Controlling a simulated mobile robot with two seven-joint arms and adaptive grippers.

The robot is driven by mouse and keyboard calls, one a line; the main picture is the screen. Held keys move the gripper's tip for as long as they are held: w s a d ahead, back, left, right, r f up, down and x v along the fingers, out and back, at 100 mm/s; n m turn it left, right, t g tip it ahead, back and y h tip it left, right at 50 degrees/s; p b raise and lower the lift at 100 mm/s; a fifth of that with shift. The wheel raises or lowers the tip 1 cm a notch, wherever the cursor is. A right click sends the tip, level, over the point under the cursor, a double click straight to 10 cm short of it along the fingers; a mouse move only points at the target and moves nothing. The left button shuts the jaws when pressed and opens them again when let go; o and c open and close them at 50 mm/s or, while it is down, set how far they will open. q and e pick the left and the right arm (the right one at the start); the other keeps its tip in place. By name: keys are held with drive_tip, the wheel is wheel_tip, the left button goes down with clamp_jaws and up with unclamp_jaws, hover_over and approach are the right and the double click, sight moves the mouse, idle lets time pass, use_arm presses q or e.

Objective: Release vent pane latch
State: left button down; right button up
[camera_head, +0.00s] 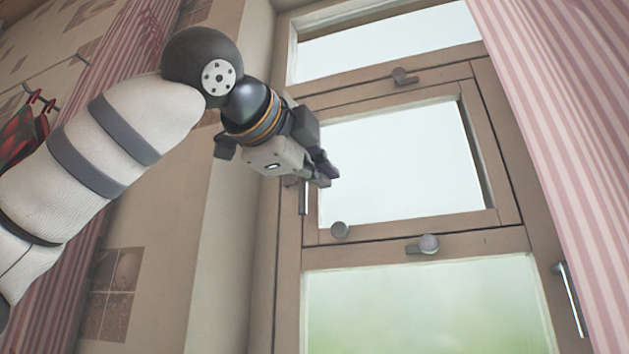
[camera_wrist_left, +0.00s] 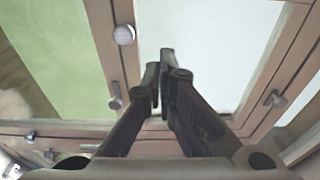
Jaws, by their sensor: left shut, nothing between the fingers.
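The vent pane (camera_head: 400,160) is the middle pane of a wooden window, and its frame looks closed. A round-knobbed latch (camera_head: 402,76) sits on the rail above it; it also shows in the left wrist view (camera_wrist_left: 275,98). A second knob (camera_head: 340,230) is at the pane's lower left corner, and a third (camera_head: 428,243) is on the rail below. I cannot tell which one the task means. My left gripper (camera_head: 326,173) is shut and empty in front of the pane's left side, apart from all three knobs. It shows in the left wrist view (camera_wrist_left: 167,70).
A slim handle (camera_head: 304,196) is on the left stile, just below my left gripper and partly hidden by it. Another handle (camera_head: 570,298) is at the right. A striped curtain (camera_head: 570,120) hangs at the right. A larger pane (camera_head: 425,305) lies below.

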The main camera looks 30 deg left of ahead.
use_arm(q)
drive_tip(key=w, duration=0.8)
drive_tip(key=a, duration=0.1)
drive_tip(key=s+a, duration=0.1)
drive_tip(key=a, duration=0.2)
drive_tip(key=shift+s+a, duration=0.2)
drive_tip(key=shift+s, duration=0.1)
use_arm(e)
drive_tip(key=shift+w, duration=0.1)
